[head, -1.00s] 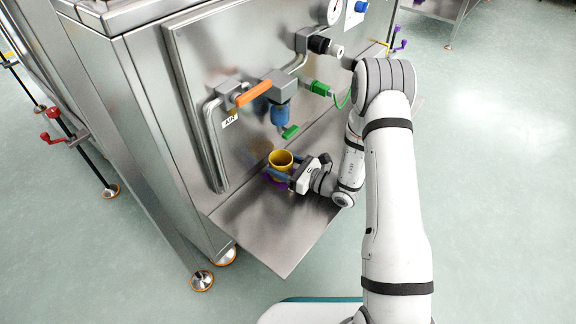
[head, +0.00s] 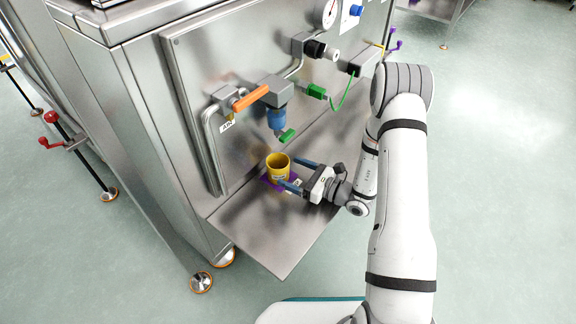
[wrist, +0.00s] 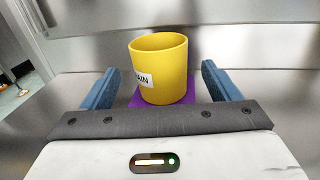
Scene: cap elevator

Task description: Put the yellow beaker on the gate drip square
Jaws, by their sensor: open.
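The yellow beaker (head: 278,168) stands upright on a purple square (head: 268,181) on the metal shelf. In the wrist view the beaker (wrist: 160,72) carries a white label partly reading "AIN", and the purple square (wrist: 143,103) shows beneath it. My gripper (head: 296,173) is open to the right of the beaker in the head view. In the wrist view its two blue fingers stand apart on either side, clear of the beaker, which is ahead of the palm. A small white tag by the square is too small to read.
The metal shelf (head: 270,235) is bare in front of the beaker. Above it hang a blue filter body (head: 277,117) with a green lever (head: 286,136) and an orange handle (head: 251,96). The steel panel rises close behind.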

